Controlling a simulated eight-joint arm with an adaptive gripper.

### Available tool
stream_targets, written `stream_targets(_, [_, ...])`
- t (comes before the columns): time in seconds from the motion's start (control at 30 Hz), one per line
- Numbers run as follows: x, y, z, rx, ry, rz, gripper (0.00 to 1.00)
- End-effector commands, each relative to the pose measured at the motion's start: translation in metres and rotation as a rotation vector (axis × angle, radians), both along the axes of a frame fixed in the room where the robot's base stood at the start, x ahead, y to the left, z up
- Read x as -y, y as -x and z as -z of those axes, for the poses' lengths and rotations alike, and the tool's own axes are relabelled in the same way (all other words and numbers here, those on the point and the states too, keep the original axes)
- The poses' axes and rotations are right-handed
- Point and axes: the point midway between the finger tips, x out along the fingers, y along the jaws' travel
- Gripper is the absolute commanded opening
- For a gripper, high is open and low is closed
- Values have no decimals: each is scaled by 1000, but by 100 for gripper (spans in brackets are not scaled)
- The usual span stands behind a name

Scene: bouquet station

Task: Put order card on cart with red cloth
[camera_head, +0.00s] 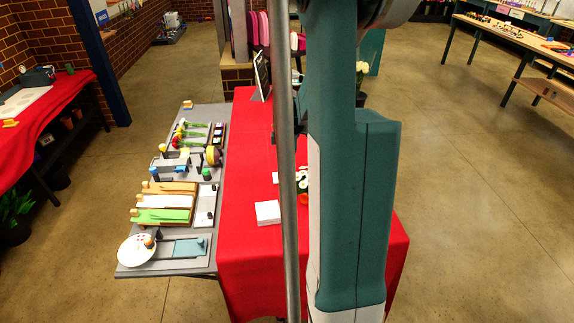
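A red cloth (248,262) covers a long table or cart in the middle, partly hidden behind my teal arm. A second red cloth (62,98) lies over a bench at the far left. A white, flat block (268,212), perhaps a stack of cards, lies on the middle red cloth just left of my arm. A smaller white piece (276,178) lies farther back beside the pole. I cannot tell which of these, if either, is the order card. My gripper is not visible; my arm and the pole hide much of the middle cloth.
A grey table (128,262) adjoins the red cloth on its left, holding a white plate (137,250), wooden and green boards and flower tools. A dark screen (262,74) stands at the cloth's back. Wooden benches (512,38) stand at the back right. Right floor is clear.

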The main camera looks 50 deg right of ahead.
Motion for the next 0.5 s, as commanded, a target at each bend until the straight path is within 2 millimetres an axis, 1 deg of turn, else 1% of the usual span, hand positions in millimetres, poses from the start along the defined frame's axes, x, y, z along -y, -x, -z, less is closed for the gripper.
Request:
stream_targets(0.1, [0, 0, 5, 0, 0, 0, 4])
stream_targets(0.5, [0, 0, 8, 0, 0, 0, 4])
